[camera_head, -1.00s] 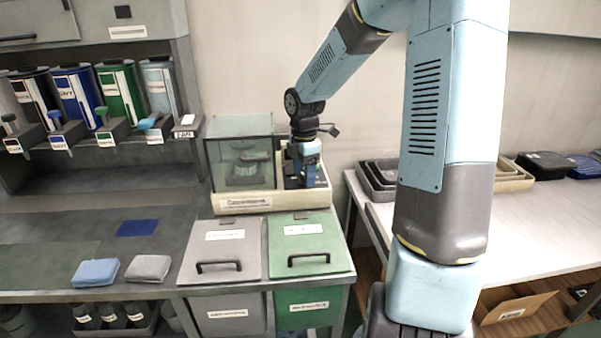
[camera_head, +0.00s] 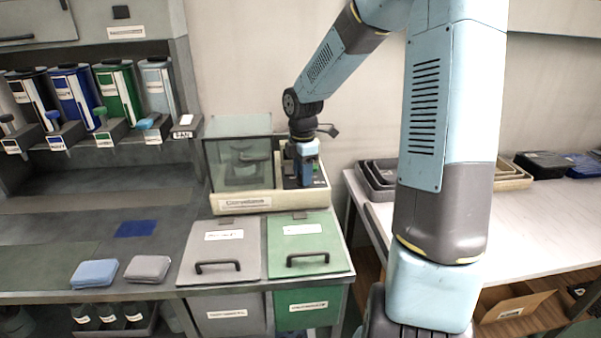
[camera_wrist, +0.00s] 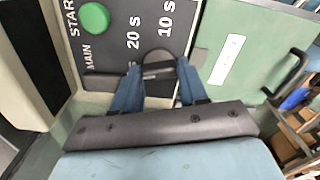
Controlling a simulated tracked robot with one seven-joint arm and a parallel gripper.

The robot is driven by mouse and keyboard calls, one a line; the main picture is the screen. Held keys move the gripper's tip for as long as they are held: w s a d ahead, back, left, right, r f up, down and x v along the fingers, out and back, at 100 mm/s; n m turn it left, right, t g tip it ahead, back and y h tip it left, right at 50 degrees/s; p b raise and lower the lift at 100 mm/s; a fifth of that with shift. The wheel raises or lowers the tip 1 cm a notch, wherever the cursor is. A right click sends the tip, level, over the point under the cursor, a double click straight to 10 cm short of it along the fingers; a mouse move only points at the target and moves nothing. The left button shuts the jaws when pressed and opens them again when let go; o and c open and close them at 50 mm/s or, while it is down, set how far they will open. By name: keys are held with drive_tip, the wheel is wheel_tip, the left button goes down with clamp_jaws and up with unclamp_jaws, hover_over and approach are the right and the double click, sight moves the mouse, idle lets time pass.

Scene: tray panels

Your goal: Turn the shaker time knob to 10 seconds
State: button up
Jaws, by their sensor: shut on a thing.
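The shaker (camera_head: 245,203) stands at the back of the bench, with a clear box on its left and a dark control panel on its right. In the wrist view the panel (camera_wrist: 205,40) carries a round green START button (camera_wrist: 95,17) and the labels "20 s" and "10 s". The dark time knob (camera_wrist: 157,62) sits just below these labels. My gripper (camera_wrist: 157,72) has its two blue fingers on either side of the knob, shut on it. Its exact pointing direction is hard to tell. In the head view my gripper (camera_head: 305,176) points down at the panel and hides the knob.
A grey-lidded bin (camera_head: 222,245) and a green-lidded bin (camera_head: 308,240) are in front of the shaker. Several coloured dispensers (camera_head: 120,95) stand at the left. A blue pad (camera_head: 95,273) and a grey pad (camera_head: 147,269) lie on the bench. Stacked trays (camera_head: 378,180) are on the right-hand table.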

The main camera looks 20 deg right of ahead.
drive_tip(key=shift+w+r, duration=0.1)
drive_tip(key=shift+w, duration=0.1)
drive_tip(key=m, duration=0.5)
drive_tip(key=shift+w, duration=0.1)
drive_tip(key=m, duration=0.6)
drive_tip(key=shift+r, duration=0.1)
drive_tip(key=m, duration=0.6)
drive_tip(key=shift+d, duration=0.1)
drive_tip(key=m, duration=0.4)
drive_tip(key=shift+m, duration=0.3)
drive_tip(key=o, duration=1.1)
drive_tip(key=shift+f, duration=0.2)
drive_tip(key=shift+c, duration=0.2)
